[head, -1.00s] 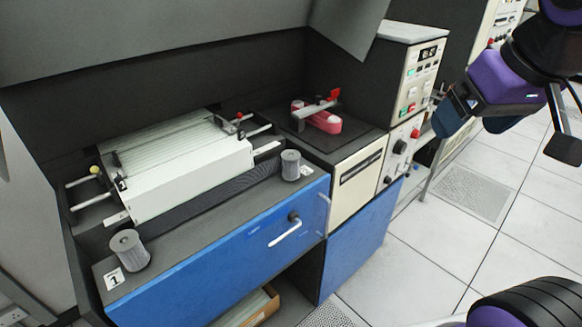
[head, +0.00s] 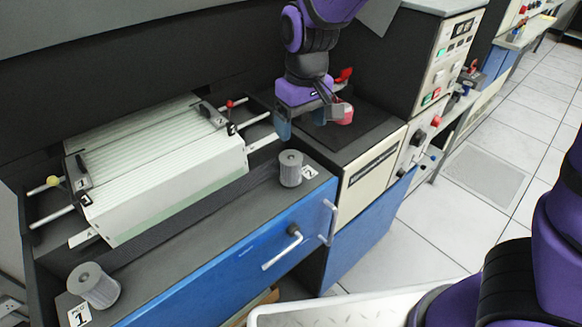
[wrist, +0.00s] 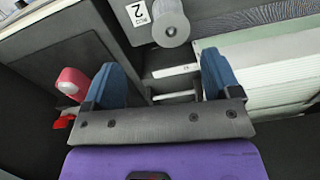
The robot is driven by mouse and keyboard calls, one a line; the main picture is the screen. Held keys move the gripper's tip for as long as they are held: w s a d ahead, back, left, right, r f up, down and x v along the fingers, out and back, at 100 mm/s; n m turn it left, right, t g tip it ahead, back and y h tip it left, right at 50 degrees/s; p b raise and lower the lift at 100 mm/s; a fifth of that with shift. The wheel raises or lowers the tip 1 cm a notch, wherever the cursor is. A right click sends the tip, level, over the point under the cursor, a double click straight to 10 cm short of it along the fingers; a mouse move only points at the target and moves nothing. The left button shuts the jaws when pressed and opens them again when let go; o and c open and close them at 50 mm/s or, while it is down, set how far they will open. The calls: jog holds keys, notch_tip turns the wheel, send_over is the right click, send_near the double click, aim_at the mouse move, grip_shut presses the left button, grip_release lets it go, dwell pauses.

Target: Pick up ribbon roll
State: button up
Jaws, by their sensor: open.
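Two grey ribbed rolls with hollow tops stand on the dark ledge of the machine. Roll 1 (head: 93,285) is at the near left beside a card marked 1. Roll 2 (head: 291,168) is farther right beside a card marked 2. Which one is the ribbon roll is not marked. In the wrist view roll 2 (wrist: 170,24) shows at the top, beyond the fingertips. My gripper (head: 308,122) is open and empty, above and behind roll 2, near the machine's right part. Its blue fingers (wrist: 164,72) are well apart and touch no roll.
A white ribbed card unit (head: 165,180) with rods and knobs fills the machine's left. A pink and red device (head: 345,112), partly hidden by my gripper, sits on the dark top. A beige control cabinet (head: 445,60) stands at right. Blue drawers (head: 225,270) face tiled floor.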

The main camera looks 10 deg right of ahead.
aim_at(291, 160)
jog(key=shift+a+f, duration=1)
jog(key=shift+a, duration=0.05)
jog(key=shift+a+f+n, duration=0.15)
jog(key=shift+f+n, duration=0.15)
jog(key=shift+f, duration=0.05)
jog(key=shift+w+f, duration=0.15)
jog(key=shift+f, duration=5.05)
jog(key=c, duration=1.1)
